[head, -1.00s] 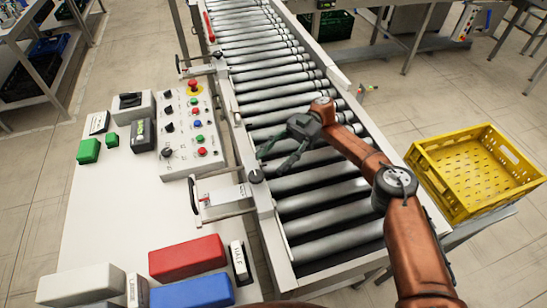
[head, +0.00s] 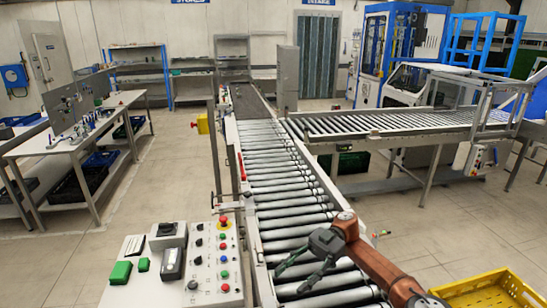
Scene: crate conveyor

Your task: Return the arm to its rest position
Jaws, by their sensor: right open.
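My right arm comes in from the lower right in the head view. Its gripper (head: 298,265) is open and empty, held above the near rollers of the conveyor (head: 285,185). The fingers point left, toward the control panel (head: 213,262). My left arm and gripper are not in view.
A yellow crate (head: 482,291) stands at the lower right beside the conveyor. Green blocks (head: 121,272) lie left of the panel. A second roller conveyor (head: 400,122) joins from the right at the back. A workbench (head: 75,135) stands at the left; open floor lies between.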

